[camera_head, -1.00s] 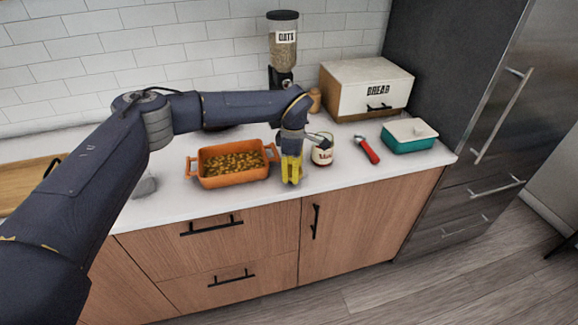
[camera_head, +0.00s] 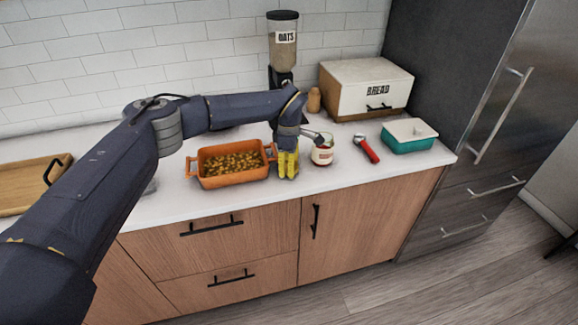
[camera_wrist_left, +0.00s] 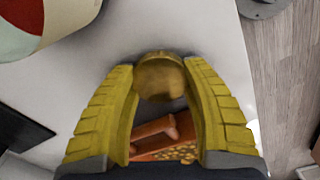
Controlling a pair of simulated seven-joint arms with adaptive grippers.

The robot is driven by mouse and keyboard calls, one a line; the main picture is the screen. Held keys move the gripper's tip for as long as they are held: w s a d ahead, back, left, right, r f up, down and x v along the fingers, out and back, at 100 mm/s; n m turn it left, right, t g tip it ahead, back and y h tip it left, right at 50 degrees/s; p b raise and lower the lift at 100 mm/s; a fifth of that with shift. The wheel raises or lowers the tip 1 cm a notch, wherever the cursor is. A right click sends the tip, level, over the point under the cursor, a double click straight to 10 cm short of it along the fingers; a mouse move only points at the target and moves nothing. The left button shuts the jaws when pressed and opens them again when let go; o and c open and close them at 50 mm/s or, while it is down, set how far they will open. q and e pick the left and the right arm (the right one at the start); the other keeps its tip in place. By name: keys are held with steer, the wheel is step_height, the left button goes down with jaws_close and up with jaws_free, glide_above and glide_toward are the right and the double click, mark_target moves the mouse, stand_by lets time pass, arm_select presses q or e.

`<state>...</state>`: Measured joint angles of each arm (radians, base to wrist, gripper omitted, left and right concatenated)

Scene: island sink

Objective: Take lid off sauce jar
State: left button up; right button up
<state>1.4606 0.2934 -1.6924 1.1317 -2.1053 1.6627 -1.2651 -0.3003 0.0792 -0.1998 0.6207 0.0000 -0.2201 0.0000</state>
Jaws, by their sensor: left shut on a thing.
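The sauce jar (camera_head: 322,156), with a white label and red contents, stands upright on the counter right of my left gripper. Part of the jar (camera_wrist_left: 45,22) shows at the upper left of the left wrist view. My left gripper (camera_head: 288,172) points down between the jar and the orange dish. In the left wrist view its yellow fingers (camera_wrist_left: 160,95) are shut on a round gold lid (camera_wrist_left: 160,77). The lid is hidden in the head view. A dark and grey part near the jar's top makes its rim hard to see.
The orange baking dish (camera_head: 203,178) with food is close to the gripper's left. A red-handled tool (camera_head: 369,152) and a teal lidded dish (camera_head: 410,146) lie right of the jar. The bread box (camera_head: 345,93) and oats dispenser (camera_head: 283,55) stand behind.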

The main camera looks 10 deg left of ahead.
arm_select(q)
steer(key=shift+f, duration=0.1)
steer(key=o, duration=1.3)
